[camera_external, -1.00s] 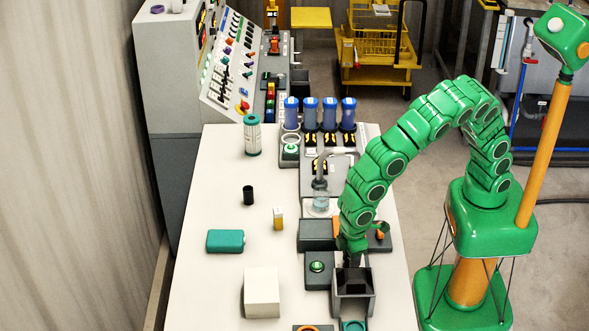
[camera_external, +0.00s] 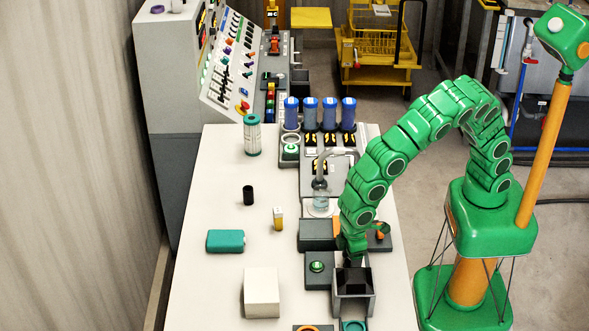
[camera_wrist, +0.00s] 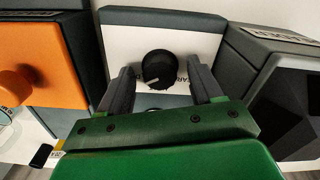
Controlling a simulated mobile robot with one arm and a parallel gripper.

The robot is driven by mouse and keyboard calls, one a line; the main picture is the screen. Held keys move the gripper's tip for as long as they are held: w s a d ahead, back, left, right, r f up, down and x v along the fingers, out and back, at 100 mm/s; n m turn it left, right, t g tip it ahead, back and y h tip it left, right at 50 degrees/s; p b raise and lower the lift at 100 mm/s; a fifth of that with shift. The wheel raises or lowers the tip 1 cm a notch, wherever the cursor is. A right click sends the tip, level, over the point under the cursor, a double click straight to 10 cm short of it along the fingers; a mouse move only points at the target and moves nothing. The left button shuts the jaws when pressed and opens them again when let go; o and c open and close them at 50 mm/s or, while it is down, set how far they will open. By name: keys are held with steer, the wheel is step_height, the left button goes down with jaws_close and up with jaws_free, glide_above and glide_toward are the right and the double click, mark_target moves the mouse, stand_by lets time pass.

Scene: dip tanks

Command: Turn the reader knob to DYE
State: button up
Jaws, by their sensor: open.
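The black round reader knob (camera_wrist: 160,69) shows in the wrist view on a white face plate (camera_wrist: 117,42) with a dark grey frame. A pale pointer line on the knob points to the lower left. Lettering beside it is partly hidden and I cannot read it fully. My gripper (camera_wrist: 158,88) is open, with one dark finger on each side of the knob's lower part; I cannot tell whether they touch it. In the external view my gripper (camera_external: 351,257) is low over the bench behind the dark box, and the knob is hidden there.
A dark grey box with a black sloped inside (camera_wrist: 285,115) stands close on the right in the wrist view. An orange panel with a round knob (camera_wrist: 28,80) is close on the left. A white block (camera_external: 262,290) and a teal case (camera_external: 226,241) lie on the open white bench (camera_external: 205,290).

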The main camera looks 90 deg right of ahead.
step_height(320, 180, up, 7)
steer(key=shift+f, duration=0.1)
steer(key=shift+r, duration=0.5)
stand_by(0.3)
